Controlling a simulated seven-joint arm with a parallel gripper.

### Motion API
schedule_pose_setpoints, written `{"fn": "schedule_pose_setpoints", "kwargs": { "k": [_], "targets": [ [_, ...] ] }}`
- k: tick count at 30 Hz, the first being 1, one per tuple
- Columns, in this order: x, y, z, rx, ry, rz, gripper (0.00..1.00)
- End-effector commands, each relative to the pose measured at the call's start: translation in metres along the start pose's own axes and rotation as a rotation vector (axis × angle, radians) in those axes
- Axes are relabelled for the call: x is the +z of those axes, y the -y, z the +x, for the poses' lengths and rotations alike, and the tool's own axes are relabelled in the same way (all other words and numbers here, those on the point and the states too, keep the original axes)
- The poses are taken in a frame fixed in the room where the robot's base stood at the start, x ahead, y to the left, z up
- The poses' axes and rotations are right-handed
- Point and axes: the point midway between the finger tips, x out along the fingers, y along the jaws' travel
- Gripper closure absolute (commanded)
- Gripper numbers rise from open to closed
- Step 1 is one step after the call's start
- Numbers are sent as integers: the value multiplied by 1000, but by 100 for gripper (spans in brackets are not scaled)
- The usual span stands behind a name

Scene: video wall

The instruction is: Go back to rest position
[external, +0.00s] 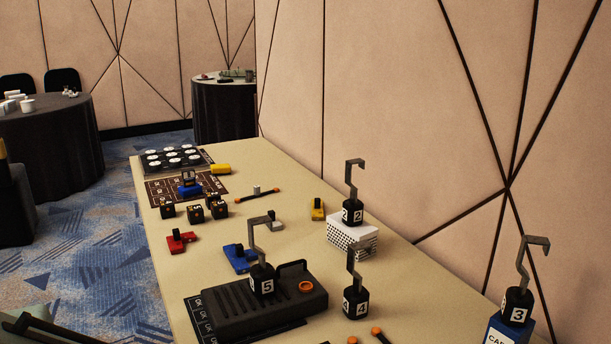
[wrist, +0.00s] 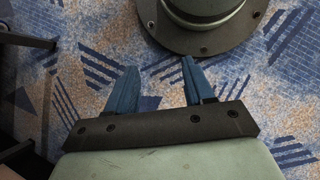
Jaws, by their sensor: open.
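My gripper (wrist: 160,68) shows in the wrist view with its two blue fingers spread apart. Nothing is between them. It is over the blue patterned carpet (wrist: 75,75), clear of the table. A dark round flanged base (wrist: 205,35) stands on the carpet just beyond the fingertips. In the external view, a dark bar and a pale green part at the bottom left corner look like part of my gripper, cut off by the frame. Its fingers cannot be made out there.
The long beige table (external: 300,222) holds numbered hook blocks, a dark ridged case (external: 225,308), a white perforated box (external: 352,240) and several small coloured pieces. A wall runs along its right side. Carpet (external: 100,270) lies open to its left. Dark-clothed round tables stand behind.

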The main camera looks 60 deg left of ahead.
Motion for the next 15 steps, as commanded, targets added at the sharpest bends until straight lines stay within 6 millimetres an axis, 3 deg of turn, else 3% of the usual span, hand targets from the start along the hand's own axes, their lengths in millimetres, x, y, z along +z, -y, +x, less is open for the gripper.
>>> {"fn": "schedule_pose_setpoints", "kwargs": {
  "k": [6,15],
  "targets": [
    [39,-4,12,-164,20,222,47],
    [70,-1,19,-323,44,436,47]
  ]
}}
